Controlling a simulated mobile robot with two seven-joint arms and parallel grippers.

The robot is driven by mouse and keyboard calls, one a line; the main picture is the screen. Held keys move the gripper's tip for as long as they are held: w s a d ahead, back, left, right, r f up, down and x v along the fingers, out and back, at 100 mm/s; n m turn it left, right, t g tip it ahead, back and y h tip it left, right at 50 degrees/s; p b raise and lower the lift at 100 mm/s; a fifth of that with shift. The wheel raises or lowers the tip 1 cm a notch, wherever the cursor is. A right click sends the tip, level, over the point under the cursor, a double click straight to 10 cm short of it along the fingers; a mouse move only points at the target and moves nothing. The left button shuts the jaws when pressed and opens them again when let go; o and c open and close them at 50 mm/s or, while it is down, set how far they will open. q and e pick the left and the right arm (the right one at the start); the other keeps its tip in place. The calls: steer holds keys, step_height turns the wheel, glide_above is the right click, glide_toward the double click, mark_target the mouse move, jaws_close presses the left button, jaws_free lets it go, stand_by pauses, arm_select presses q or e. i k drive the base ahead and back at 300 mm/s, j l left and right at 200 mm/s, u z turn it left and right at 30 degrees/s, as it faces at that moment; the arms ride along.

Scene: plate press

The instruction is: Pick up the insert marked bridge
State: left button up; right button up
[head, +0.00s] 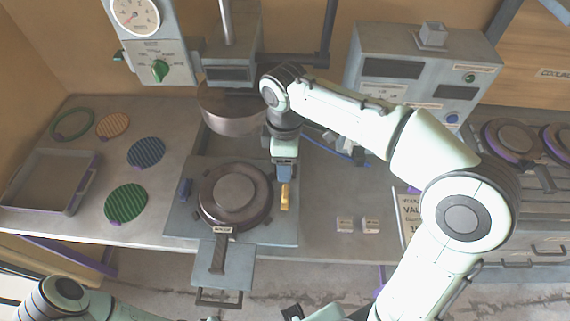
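No marking that I can read as "bridge" shows in the head view. A round dark mould with a long handle (217,255) lies on the press base (283,235), and a small label (222,230) on it is too small to read surely. My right gripper (285,181) points down at the right side of the base, just above or at a small yellow piece (284,201). Whether its fingers are apart or closed on that piece cannot be told. My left arm shows at the bottom left, its gripper out of view.
Orange (112,125), blue (146,152) and green (126,203) ribbed discs and a green ring (73,124) lie on the left bench beside a grey tray (25,208). The press head (228,117) hangs behind the mould.

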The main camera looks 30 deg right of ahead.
mark_target(234, 198)
steer(key=k, duration=1)
